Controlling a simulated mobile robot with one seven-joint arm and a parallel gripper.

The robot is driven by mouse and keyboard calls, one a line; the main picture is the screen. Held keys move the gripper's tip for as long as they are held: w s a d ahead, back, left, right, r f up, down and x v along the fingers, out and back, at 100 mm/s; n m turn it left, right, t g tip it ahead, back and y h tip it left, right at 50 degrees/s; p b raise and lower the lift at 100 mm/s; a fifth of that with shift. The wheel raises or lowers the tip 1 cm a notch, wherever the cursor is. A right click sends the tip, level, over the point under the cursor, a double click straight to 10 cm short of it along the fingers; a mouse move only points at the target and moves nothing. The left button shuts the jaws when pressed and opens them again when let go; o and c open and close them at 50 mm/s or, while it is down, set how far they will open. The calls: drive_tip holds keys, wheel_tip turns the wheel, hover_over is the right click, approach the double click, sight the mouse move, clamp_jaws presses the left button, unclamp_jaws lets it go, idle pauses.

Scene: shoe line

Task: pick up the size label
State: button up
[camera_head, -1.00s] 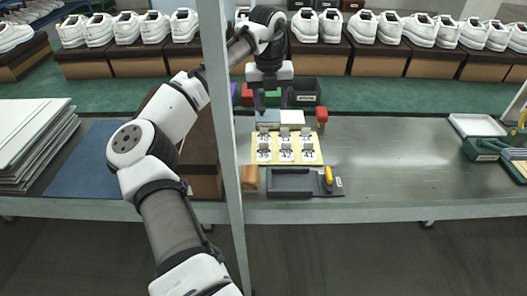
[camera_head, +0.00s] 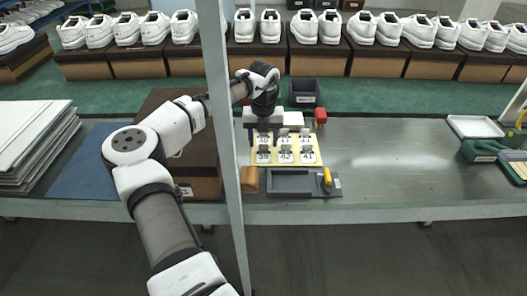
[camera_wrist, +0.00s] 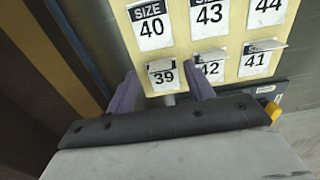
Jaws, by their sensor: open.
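The size labels are white cards with black numbers on a pale yellow board (camera_head: 315,150), whose yellow face also shows in the wrist view (camera_wrist: 178,40). My gripper (camera_head: 263,138) is open above the board's left part. In the wrist view my gripper (camera_wrist: 162,82) has its two purple fingers either side of the size 39 label (camera_wrist: 163,75), with nothing held. The right finger partly covers the size 42 label (camera_wrist: 211,69). The size 41 label (camera_wrist: 257,60) is farther right, and the size 40 label (camera_wrist: 151,27) is above the 39. Whether the fingers touch the 39 label cannot be told.
A dark tray (camera_head: 290,190) with a yellow-handled tool (camera_head: 327,177) lies in front of the board. A brown block (camera_head: 249,180) is at its left, a red-topped item (camera_head: 320,114) behind right. A brown box (camera_head: 190,165) stands left.

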sight(263, 151)
wheel_tip(263, 151, down, 2)
drive_tip(key=shift+c, duration=0.2)
drive_tip(key=c, duration=1)
drive_tip(key=shift+r, duration=0.1)
wheel_tip(263, 151, up, 20)
drive_tip(key=b, duration=0.1)
